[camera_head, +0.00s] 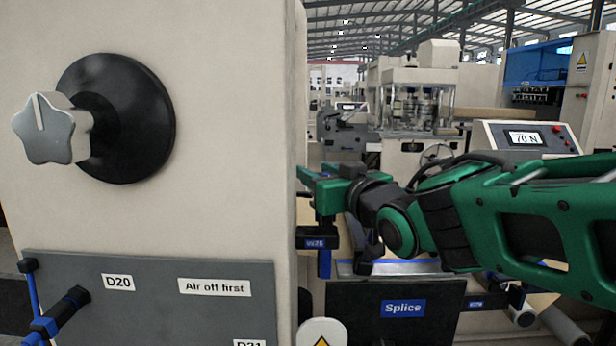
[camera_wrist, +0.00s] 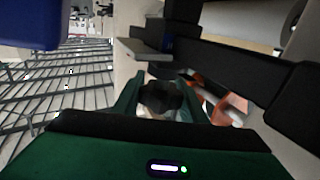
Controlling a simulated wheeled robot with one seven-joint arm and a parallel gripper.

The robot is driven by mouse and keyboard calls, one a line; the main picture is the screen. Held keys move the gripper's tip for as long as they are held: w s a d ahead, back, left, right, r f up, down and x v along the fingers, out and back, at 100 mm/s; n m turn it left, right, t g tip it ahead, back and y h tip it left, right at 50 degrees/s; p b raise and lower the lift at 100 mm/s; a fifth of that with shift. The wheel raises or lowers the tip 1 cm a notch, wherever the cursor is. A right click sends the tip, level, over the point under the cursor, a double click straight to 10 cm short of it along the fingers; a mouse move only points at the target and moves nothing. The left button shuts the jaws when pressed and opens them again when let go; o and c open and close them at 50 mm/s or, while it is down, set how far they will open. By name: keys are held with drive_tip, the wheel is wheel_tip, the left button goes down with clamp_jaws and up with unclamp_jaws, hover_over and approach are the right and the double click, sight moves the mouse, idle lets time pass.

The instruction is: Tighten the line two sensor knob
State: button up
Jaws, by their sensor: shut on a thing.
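In the wrist view, the two green fingers of my gripper (camera_wrist: 161,100) are on either side of a dark, rounded knob (camera_wrist: 160,96) and are shut on it. I cannot read any marking on that knob. In the head view, my gripper (camera_head: 307,178) is just right of the cream cabinet's edge, above a black bracket (camera_head: 316,243) with a small blue label. The held knob cannot be made out there. A separate silver star-shaped knob (camera_head: 52,130) on a round black base stands on the cream cabinet at left, well away from my gripper.
The cream cabinet (camera_head: 225,120) fills the left, close to my gripper. A grey panel (camera_head: 190,315) below carries "D20" and "Air off first" labels. A black "Splice" plate (camera_head: 350,308) is below my arm. A display (camera_head: 525,138) reading 70 N stands behind it.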

drive_tip(key=shift+r+m+t+h, duration=0.25)
drive_tip(key=shift+m+t+h, duration=0.2)
drive_tip(key=shift+h, duration=0.35)
drive_tip(key=o, duration=1.1)
drive_tip(key=shift+c, duration=0.2)
drive_tip(key=shift+d+f, duration=0.1)
drive_tip(key=shift+f, duration=0.05)
drive_tip(key=v, duration=1)
drive_tip(key=shift+s, duration=0.3)
drive_tip(key=shift+d, duration=0.1)
